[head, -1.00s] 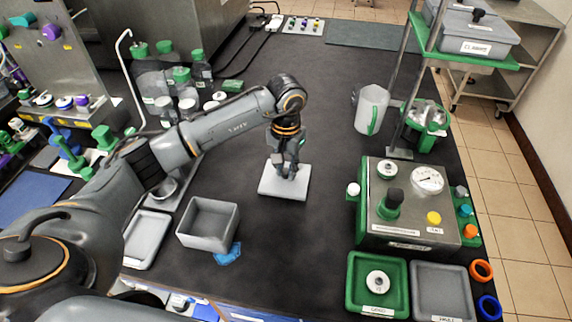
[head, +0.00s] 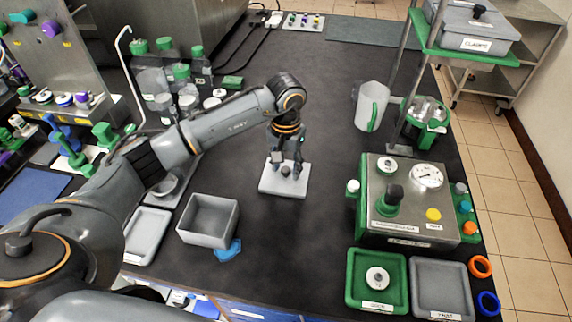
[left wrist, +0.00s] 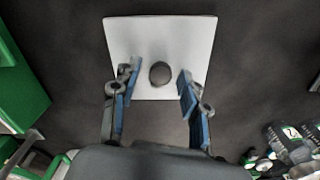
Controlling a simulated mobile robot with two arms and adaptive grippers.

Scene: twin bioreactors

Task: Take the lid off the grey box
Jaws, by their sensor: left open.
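The open grey box (head: 193,236) stands on the dark bench at the left of centre in the head view, with no lid on it. Its pale grey square lid (head: 270,187) lies flat on the bench, up and to the right of the box. The lid also shows in the left wrist view (left wrist: 160,35), with a dark round knob (left wrist: 160,73) at its middle. My left gripper (head: 287,163) is over the lid and open. In the left wrist view its two fingers stand apart on either side of the knob, with gaps visible. My right gripper is not in view.
A blue item (head: 230,251) lies against the box's lower right side. A shallow grey tray (head: 146,238) is left of the box. A steel unit with a gauge (head: 428,177) and a green tray (head: 378,303) stand at right. The bench behind the lid is clear.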

